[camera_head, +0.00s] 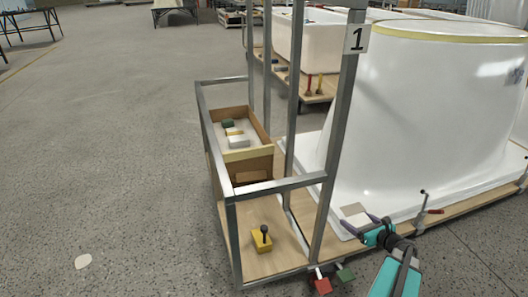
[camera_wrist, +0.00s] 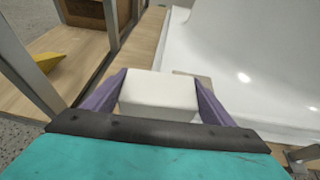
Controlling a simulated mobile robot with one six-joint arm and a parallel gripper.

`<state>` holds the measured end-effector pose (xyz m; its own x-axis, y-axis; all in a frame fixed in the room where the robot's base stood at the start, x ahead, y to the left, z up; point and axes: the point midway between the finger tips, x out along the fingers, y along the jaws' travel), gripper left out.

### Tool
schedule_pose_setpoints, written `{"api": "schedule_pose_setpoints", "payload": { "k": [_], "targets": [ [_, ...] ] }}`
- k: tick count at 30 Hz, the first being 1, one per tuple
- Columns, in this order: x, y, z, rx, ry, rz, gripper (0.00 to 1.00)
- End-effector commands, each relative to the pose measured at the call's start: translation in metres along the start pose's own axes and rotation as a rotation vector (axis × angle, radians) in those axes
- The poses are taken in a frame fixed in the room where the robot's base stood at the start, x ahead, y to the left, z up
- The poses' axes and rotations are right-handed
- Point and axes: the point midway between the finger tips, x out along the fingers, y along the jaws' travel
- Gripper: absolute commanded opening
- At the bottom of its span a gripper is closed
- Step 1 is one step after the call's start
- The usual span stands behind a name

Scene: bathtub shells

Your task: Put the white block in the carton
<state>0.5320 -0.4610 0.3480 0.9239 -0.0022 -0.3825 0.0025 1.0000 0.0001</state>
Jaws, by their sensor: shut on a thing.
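The white block (camera_wrist: 160,92) sits between the purple fingers of my gripper (camera_wrist: 160,98) in the wrist view, with a finger against each side. In the head view my gripper (camera_head: 364,222) is at the lower right, over the edge of the white tub shell; the block is hard to pick out there. The carton (camera_head: 247,156) is an open brown box in the metal-framed cart, up and to the left of my gripper. It holds a green piece (camera_head: 228,123), a yellow one and a white block-like piece (camera_head: 238,142).
The cart's upright post (camera_head: 335,140), marked 1, and its crossbar (camera_head: 280,185) stand between my gripper and the carton. A yellow piece with a black knob (camera_head: 262,239) is on the cart's lower board. The white tub shell (camera_head: 430,120) fills the right. Open floor lies left.

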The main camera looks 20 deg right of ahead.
Motion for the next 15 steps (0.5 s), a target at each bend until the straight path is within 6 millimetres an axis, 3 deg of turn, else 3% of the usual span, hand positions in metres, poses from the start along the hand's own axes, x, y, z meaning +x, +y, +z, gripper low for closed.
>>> {"api": "schedule_pose_setpoints", "payload": {
  "k": [1, 15],
  "targets": [
    [-0.005, 0.0, 0.011, 0.0, 0.0, 0.0, 0.57],
    [-0.03, 0.0, 0.073, 0.0, 0.0, 0.0, 0.57]
  ]
}}
